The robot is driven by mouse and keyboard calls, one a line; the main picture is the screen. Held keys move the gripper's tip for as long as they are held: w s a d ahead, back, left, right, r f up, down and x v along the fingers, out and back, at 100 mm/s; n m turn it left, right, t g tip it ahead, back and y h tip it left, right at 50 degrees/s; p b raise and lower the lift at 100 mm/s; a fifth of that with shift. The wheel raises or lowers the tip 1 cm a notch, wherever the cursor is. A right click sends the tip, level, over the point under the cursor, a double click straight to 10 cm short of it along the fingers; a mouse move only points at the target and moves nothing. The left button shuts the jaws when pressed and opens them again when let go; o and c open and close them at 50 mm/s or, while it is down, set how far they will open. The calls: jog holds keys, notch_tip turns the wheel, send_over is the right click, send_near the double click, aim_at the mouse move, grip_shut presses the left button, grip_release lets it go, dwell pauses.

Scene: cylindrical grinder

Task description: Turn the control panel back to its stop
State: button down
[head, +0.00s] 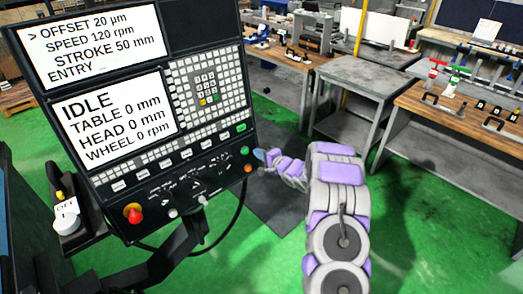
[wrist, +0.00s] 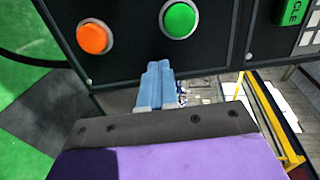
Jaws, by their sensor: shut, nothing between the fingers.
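The control panel (head: 155,150) is a dark box with two white screens, a keypad and a row of knobs. It fills the left of the head view and hangs on a dark bracket arm. Its lower right edge also shows in the wrist view (wrist: 130,50), with an orange button (wrist: 94,37) and a green button (wrist: 180,20). My gripper (head: 260,156) is at the panel's right side edge, with its blue fingers shut and empty. In the wrist view the fingers (wrist: 158,85) point at the panel's edge, just by the green button. I cannot tell whether they touch it.
A red stop knob (head: 133,212) is at the panel's lower left. A box with a white knob (head: 66,216) stands left of it. A black cable (head: 240,210) loops below. A grey table (head: 365,72) and a wooden bench (head: 470,115) stand behind. Green floor is open at the right.

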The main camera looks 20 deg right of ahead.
aim_at(255, 146)
jog(key=w+p, duration=0.4)
jog(key=shift+w+r, duration=0.15)
jog(key=shift+w, duration=0.25)
jog(key=shift+d+p+x, duration=0.15)
jog(key=shift+p+x, duration=0.3)
jog(key=shift+x, duration=0.4)
jog(key=shift+d+p+x, duration=0.1)
jog(key=shift+p+x, duration=0.35)
jog(key=shift+x, duration=0.35)
jog(key=shift+w+r, duration=0.1)
jog(key=shift+w, duration=0.05)
